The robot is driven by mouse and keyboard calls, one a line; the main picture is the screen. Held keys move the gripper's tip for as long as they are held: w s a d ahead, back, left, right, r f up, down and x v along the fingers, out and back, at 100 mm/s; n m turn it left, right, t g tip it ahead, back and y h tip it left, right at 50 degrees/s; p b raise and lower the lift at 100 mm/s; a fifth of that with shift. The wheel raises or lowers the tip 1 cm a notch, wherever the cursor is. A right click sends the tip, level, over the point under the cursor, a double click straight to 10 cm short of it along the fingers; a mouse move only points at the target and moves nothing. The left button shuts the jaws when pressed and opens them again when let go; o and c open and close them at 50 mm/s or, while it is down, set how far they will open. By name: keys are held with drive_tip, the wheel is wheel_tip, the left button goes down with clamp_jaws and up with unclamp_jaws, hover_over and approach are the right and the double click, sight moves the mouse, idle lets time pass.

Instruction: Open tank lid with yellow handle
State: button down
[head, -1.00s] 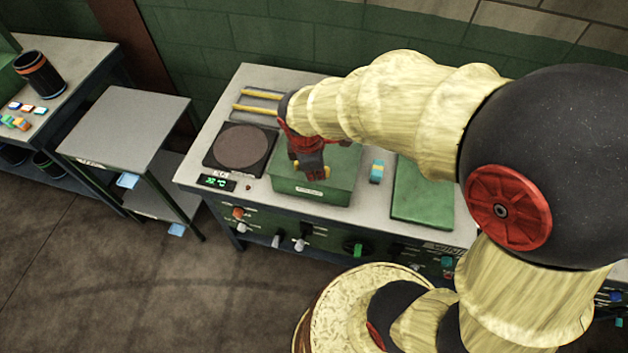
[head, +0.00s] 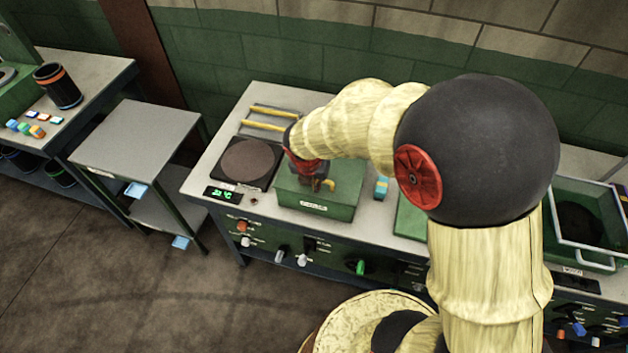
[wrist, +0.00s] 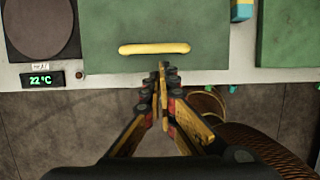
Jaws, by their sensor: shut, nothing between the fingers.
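The green tank (head: 318,203) stands on the workbench with its flat lid on top, lying level. In the wrist view the lid (wrist: 200,30) fills the upper middle, and its yellow bar handle (wrist: 154,48) lies crosswise near the lid's front edge. My gripper (wrist: 162,68) is shut and empty. Its fingertips appear just below the handle's right half in that picture, over the lid's front edge; I cannot tell whether they touch. In the head view my gripper (head: 318,182) is over the lid and hides much of the handle.
Left of the tank are a round dark hotplate (head: 248,162) and a temperature display (head: 222,194). A blue and yellow block (head: 382,188) and another green lid (head: 408,220) lie to the right. A grey side table (head: 140,135) stands left.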

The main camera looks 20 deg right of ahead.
sight(316, 196)
drive_tip(key=shift+b+x, duration=0.45)
drive_tip(key=shift+x, duration=2.25)
